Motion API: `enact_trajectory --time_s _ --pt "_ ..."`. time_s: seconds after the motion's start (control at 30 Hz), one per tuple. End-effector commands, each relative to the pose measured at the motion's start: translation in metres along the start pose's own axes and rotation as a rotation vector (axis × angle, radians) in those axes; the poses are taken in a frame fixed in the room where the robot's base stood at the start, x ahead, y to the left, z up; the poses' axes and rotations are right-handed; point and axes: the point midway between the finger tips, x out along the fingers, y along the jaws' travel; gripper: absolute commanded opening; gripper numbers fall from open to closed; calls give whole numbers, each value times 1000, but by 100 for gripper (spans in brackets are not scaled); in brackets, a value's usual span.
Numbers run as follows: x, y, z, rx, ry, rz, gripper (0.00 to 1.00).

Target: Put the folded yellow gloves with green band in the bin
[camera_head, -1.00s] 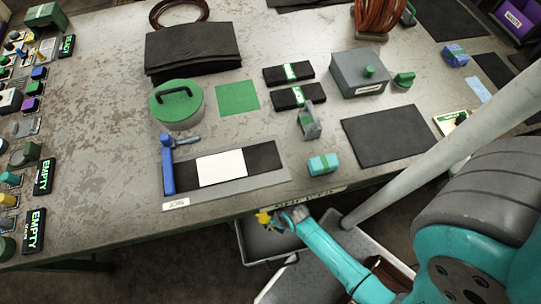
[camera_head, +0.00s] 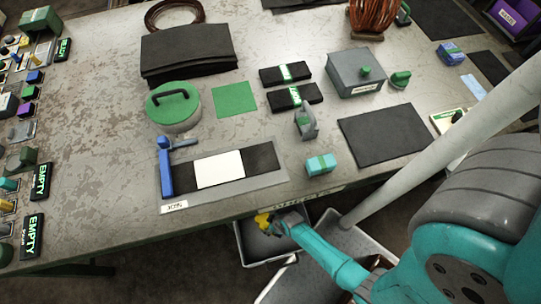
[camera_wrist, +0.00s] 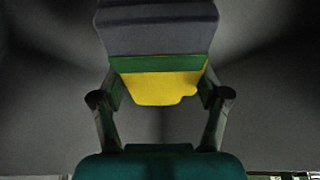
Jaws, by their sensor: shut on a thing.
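My gripper (camera_head: 270,223) is shut on the folded yellow gloves (camera_head: 262,220), just off the front edge of the table. In the wrist view, the gloves (camera_wrist: 158,88) sit between the two fingers (camera_wrist: 160,95), with the green band (camera_wrist: 155,63) across them and a dark grey part beyond it. A finger stands at each side near the band. In the head view, a grey bin with a pale rim (camera_head: 240,246) is below the gripper. The gripper and arm hide part of it. I cannot tell the height of the gloves above it.
Another pale-rimmed bin (camera_head: 345,228) stands to the right, partly behind my arm. The table (camera_head: 110,120) holds a blue-handled fixture (camera_head: 166,172), a teal block with a green band (camera_head: 321,164), dark banded bundles (camera_head: 285,73) and a green-lidded pot (camera_head: 172,105).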

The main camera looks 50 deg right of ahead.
Motion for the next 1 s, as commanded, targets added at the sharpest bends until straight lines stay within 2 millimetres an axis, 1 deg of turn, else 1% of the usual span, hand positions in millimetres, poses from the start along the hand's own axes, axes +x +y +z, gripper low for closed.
enact_trajectory --time_s 0.17,0.33,0.47,0.9,0.93,0.97,1.0 --pt "9 0 3 0 0 0 37" --pt "26 0 10 0 -1 -1 37" --pt "35 0 14 0 -1 0 37" --pt "40 0 16 1 0 0 37" --pt "40 0 16 1 0 0 79" --pt "39 0 16 1 1 0 87" --pt "39 0 16 0 1 0 97"
